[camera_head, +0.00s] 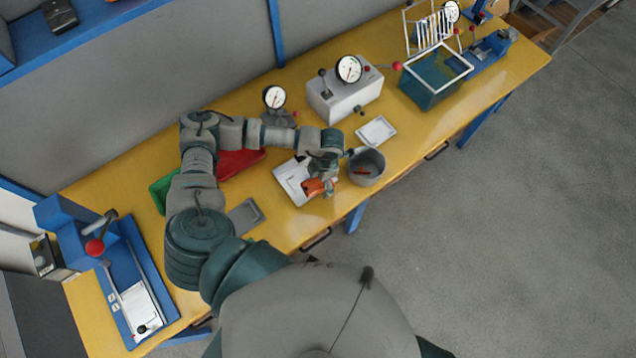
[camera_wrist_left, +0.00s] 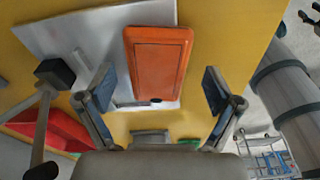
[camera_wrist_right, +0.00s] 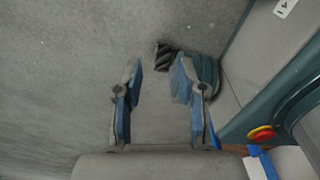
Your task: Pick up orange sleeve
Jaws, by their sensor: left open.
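The orange sleeve (camera_head: 314,188) is a rounded rectangular block at the front edge of the yellow table. It lies by a pale metal plate (camera_head: 291,188), partly overlapping it in view. In the left wrist view the sleeve (camera_wrist_left: 158,62) appears ahead, between the lines of the two fingers. My left gripper (camera_wrist_left: 157,88) is open and empty, with the sleeve just beyond its fingertips. In the head view the left wrist and hand cover part of the sleeve. My right gripper (camera_wrist_right: 158,78) is open and empty above the grey floor, away from the table.
A grey bucket (camera_head: 366,168) stands just right of the left hand. A red bin (camera_head: 240,163) and a green bin (camera_head: 160,190) sit behind the arm. A grey tray (camera_head: 245,215) lies left of the plate. A white gauge box (camera_head: 345,98) and blue-green tank (camera_head: 432,82) stand farther right.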

